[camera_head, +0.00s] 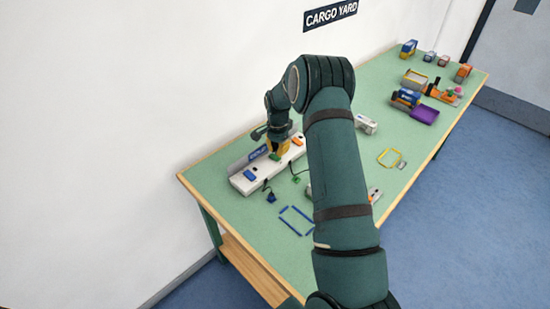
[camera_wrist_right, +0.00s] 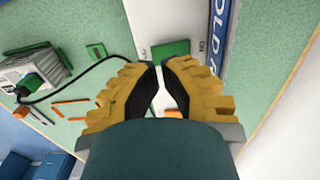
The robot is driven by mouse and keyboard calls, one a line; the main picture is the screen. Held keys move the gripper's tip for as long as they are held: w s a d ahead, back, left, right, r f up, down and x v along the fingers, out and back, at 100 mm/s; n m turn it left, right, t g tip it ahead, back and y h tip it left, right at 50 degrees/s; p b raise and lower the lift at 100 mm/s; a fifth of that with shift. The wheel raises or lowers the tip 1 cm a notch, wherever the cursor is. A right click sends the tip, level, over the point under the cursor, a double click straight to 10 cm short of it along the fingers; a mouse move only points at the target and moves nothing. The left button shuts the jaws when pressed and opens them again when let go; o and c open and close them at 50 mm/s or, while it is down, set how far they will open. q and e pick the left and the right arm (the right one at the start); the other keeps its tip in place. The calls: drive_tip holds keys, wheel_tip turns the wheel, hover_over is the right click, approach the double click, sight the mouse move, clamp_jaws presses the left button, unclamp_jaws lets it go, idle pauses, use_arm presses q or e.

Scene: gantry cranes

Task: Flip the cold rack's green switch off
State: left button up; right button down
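The cold rack (camera_head: 241,184) is a long white strip with a blue lettered sign (camera_head: 257,153) along its back, on the green table. Its green switch (camera_head: 275,157) lies near the middle of the strip. The green switch also shows in the right wrist view (camera_wrist_right: 171,48), between small printed marks. My right gripper (camera_wrist_right: 160,64) has yellow fingers with dark pads; the tips are drawn together just beside the green switch, with nothing seen between them. Whether they touch it, and which way the switch is tilted, I cannot tell. My left gripper is not in view.
A blue switch (camera_head: 249,175) and an orange switch (camera_head: 297,141) flank the green one. Blue (camera_head: 271,197) and green (camera_head: 296,180) plugs on cables lie in front. My right arm hides mid-table.

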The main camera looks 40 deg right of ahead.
sight(277, 158)
drive_tip(key=shift+f+b, duration=1.05)
drive_tip(key=shift+f, duration=0.75)
idle(0.9)
drive_tip(key=shift+r+p, duration=0.55)
drive_tip(key=shift+r, duration=0.25)
drive_tip(key=shift+r+p, duration=1.65)
drive_tip(key=shift+r, duration=1.1)
